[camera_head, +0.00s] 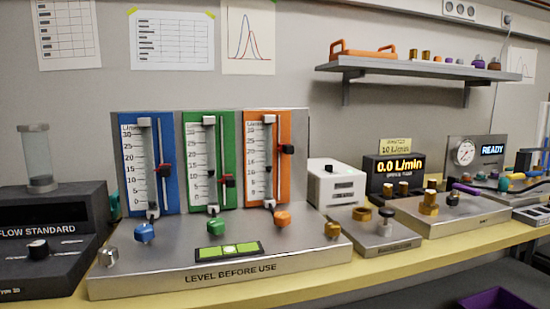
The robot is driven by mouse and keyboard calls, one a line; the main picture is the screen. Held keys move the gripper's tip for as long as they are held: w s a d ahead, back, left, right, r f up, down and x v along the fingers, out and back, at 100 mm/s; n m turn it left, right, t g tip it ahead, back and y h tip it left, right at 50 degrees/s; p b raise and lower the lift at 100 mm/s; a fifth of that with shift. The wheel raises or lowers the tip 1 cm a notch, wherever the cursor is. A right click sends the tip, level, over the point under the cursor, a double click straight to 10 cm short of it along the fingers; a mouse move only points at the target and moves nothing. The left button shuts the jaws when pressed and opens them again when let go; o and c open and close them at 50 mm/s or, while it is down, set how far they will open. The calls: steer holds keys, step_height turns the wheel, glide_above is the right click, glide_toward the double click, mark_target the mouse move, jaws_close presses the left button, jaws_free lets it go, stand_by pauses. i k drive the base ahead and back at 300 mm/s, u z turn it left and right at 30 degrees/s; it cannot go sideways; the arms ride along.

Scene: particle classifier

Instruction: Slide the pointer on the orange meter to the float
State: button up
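The orange meter (286,185) is the rightmost of three upright flow meters on a grey metal stand. Its pointer (287,149), a dark block with a red part, sits on the slide rail at the right of the scale, in the upper half. The clear tube (268,150) stands at the middle of the meter. An orange knob (282,219) is below the meter. My gripper is not in view.
The blue meter (166,195) and green meter (229,200) stand to the left, with their own pointers. A green level (229,250) lies in front. A white box (336,184) and a display (395,167) reading 0.0 L/min stand right. A shelf (420,67) hangs above.

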mark_target(286, 149)
steer(key=z, duration=1.2)
steer(key=k, duration=0.9)
steer(key=u, duration=1.15)
steer(key=i, duration=0.5)
